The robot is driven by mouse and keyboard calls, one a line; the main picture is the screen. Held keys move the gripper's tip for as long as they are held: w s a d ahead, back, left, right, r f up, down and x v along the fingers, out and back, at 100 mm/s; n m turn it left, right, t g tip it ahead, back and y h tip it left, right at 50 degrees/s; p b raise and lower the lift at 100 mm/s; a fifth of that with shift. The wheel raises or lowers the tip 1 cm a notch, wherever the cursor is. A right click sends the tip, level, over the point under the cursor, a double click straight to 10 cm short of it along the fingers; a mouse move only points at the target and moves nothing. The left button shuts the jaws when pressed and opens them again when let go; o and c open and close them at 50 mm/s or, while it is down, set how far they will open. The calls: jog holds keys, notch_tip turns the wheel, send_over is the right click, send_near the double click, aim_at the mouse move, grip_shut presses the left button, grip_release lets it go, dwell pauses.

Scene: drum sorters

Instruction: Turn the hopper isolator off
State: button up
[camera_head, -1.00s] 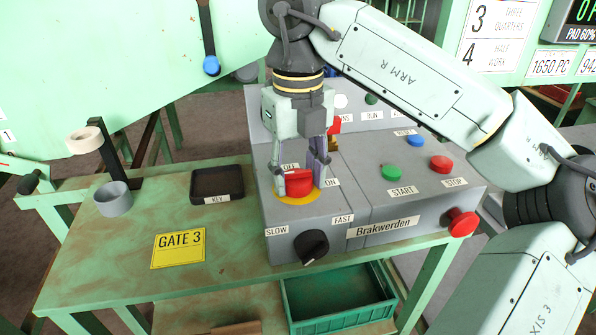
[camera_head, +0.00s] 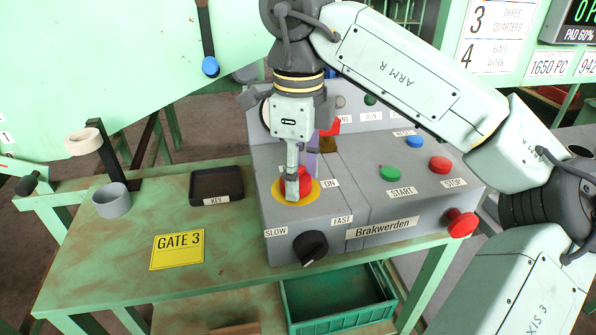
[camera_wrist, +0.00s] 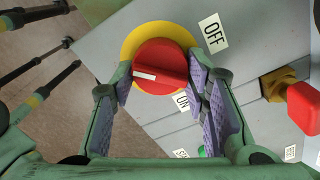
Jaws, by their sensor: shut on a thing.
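The hopper isolator is a red rotary knob (camera_wrist: 160,58) with a white mark, on a yellow disc (camera_wrist: 131,42). In the head view the yellow disc (camera_head: 313,192) sits on the grey control box, and the knob is mostly behind a finger. My gripper (camera_head: 297,186) reaches down from above and is shut on the knob; in the wrist view its purple-padded fingers (camera_wrist: 160,82) stand on either side of it. The white mark lies towards the left in the wrist view. The OFF label (camera_wrist: 212,32) and ON label (camera_wrist: 181,101) lie right of the knob there; OFF is hidden in the head view.
A black speed dial (camera_head: 310,247) is on the box front. Green START (camera_head: 390,174), red STOP (camera_head: 440,165) and a red side button (camera_head: 461,222) are to the right. A red part on a brass base (camera_wrist: 303,106) stands nearby. A black key tray (camera_head: 217,200) lies left.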

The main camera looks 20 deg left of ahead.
jog(key=n, duration=0.3)
jog(key=shift+w+n, duration=0.1)
jog(key=shift+n, duration=0.3)
jog(key=shift+n+p, duration=0.4)
jog(key=shift+n, duration=1.4)
jog(key=o, duration=1.1)
jog(key=shift+o, duration=0.2)
notch_tip(320, 180, up, 8)
jog(key=shift+f, duration=0.25)
